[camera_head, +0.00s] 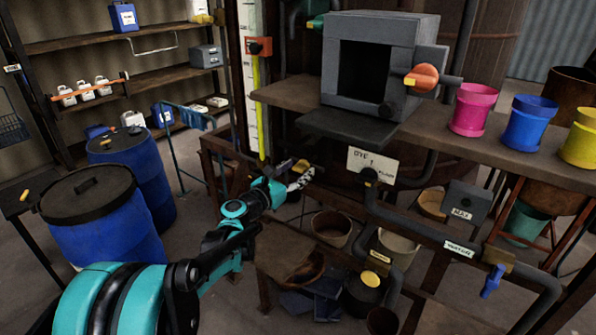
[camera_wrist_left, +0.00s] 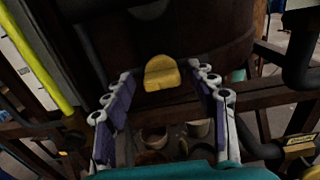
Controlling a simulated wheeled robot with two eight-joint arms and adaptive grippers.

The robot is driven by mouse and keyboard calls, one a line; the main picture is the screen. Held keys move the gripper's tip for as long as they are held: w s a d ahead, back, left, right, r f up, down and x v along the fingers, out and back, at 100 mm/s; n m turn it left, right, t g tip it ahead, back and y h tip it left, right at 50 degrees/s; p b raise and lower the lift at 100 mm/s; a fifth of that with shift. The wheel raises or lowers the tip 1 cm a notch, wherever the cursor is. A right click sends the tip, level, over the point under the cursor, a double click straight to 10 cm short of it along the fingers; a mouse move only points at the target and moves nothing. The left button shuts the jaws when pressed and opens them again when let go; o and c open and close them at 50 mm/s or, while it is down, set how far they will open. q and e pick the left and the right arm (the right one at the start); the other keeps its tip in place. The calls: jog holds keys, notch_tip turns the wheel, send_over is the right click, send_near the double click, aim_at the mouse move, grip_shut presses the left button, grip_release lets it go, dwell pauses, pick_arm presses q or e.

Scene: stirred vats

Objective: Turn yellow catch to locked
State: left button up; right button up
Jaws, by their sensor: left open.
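The yellow catch (camera_head: 301,165) is a small rounded block on the front of the dark vat frame, just beyond my left gripper in the head view. In the left wrist view the yellow catch (camera_wrist_left: 161,74) shows upright in the gap between the fingers, towards their far ends. My left gripper (camera_head: 301,178) is open, with a finger on each side of the catch; I cannot tell whether either touches it. The catch's mount and any lock marking are not readable. My right gripper is not in view.
A shelf (camera_head: 460,142) with pink, blue and yellow pots and a grey box (camera_head: 378,60) stands above right. A sign (camera_head: 372,165) and pipes lie right of the gripper. A yellow upright pipe (camera_wrist_left: 35,62) is left. Blue drums (camera_head: 100,225) stand far left.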

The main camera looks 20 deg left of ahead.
pick_arm(q)
jog(key=shift+w+d, duration=0.25)
jog(key=shift+w, duration=0.15)
jog(key=c, duration=1.2)
jog(key=shift+o, duration=0.2)
